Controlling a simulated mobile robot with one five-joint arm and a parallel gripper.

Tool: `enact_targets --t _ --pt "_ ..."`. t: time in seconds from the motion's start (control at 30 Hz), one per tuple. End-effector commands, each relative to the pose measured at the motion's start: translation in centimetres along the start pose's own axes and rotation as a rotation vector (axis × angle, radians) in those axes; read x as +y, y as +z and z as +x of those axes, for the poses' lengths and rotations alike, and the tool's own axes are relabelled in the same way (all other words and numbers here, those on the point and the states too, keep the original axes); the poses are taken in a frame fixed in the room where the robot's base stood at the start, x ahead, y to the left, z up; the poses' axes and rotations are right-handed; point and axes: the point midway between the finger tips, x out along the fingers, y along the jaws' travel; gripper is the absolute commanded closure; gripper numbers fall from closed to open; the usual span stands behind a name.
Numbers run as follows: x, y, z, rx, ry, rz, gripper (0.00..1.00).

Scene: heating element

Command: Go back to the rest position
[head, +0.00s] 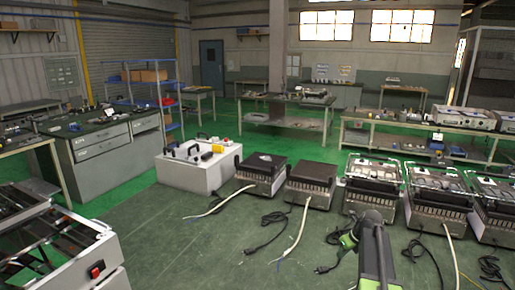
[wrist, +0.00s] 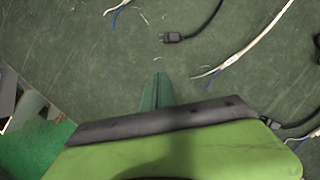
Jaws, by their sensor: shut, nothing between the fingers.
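My gripper (wrist: 157,90) shows in the wrist view as narrow dark green fingers beyond a bright green body with a black edge. The fingers are together and hold nothing. They point over the green floor, apart from the cables there. In the head view my arm (head: 376,245) rises at the lower right, in front of the row of heating units. The fingertips are not clear in the head view.
Several heating units (head: 373,185) stand in a row, with cables trailing on the floor (head: 190,240). A white box (head: 195,172) stands left of them. A metal-framed unit (head: 75,250) is at the lower left. Workbenches (head: 100,155) stand behind. The floor at centre left is mostly clear.

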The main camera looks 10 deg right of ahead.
Motion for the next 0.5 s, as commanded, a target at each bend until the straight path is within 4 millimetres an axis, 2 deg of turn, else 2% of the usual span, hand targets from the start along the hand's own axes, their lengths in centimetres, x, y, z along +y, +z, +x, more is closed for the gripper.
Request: enact_targets --t 0.03,0.17,0.2,0.27,0.3,0.33,0.4,0.43,0.5 --pt "5.0 1.2 0.8 0.018 0.025 -0.123 1.00" --pt "16.2 2.7 2.2 0.066 0.085 -0.502 1.00" --pt "19.8 2.7 2.5 0.080 0.105 -0.639 1.00" --pt "25.1 2.2 2.6 0.102 0.140 -0.872 1.00" --pt "28.5 1.4 2.6 0.116 0.167 -1.047 1.00" --pt "31.1 0.6 2.4 0.127 0.190 -1.194 1.00" --pt "35.5 -1.8 1.8 0.150 0.247 -1.544 1.00" --pt "36.6 -2.8 1.4 0.159 0.271 -1.682 1.00" --pt "37.6 -5.1 0.6 0.175 0.331 -1.975 1.00"
